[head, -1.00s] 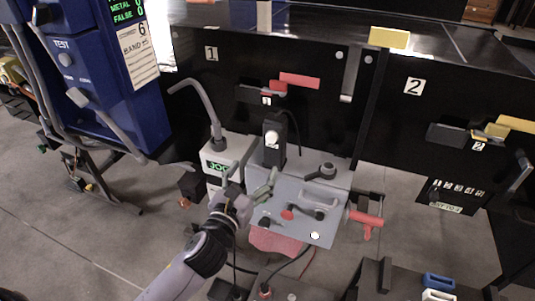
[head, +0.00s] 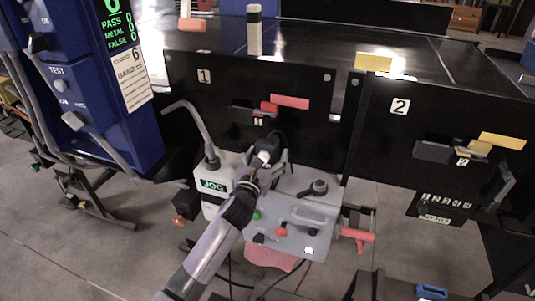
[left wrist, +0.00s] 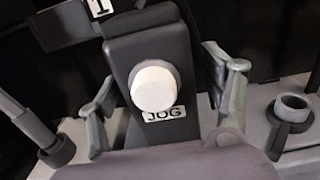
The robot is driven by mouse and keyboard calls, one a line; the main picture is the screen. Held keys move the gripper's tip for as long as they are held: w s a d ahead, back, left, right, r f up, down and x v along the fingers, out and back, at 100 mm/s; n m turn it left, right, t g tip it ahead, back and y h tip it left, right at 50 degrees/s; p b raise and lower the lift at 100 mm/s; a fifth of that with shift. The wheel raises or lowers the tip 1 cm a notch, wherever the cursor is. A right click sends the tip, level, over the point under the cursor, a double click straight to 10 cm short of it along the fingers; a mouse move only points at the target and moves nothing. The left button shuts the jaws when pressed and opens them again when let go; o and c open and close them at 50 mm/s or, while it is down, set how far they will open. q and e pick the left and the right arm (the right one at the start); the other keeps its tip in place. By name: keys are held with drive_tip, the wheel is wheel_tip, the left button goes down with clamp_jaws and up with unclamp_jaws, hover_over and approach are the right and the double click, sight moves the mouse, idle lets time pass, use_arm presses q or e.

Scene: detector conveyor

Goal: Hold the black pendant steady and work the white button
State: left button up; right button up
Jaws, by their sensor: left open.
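The black pendant (head: 271,142) stands upright at the back edge of the grey control panel (head: 290,240). In the left wrist view the pendant (left wrist: 122,55) carries a round white button (left wrist: 153,87) above a JOG label. My left gripper (left wrist: 166,95) is open, with one finger on each side of the pendant. A gap shows beside the left finger; whether the right finger touches cannot be told. In the head view my left gripper (head: 268,168) covers the pendant's lower part. My right gripper is not in view.
A red handle (head: 357,235) sticks out at the panel's right. Black conveyor fronts rise behind. A blue detector cabinet (head: 110,120) is at the left.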

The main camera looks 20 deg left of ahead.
use_arm(q)
drive_tip(key=shift+c, duration=0.3)
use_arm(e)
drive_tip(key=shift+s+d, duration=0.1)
use_arm(q)
drive_tip(key=c, duration=1.5)
drive_tip(key=shift+c, duration=0.3)
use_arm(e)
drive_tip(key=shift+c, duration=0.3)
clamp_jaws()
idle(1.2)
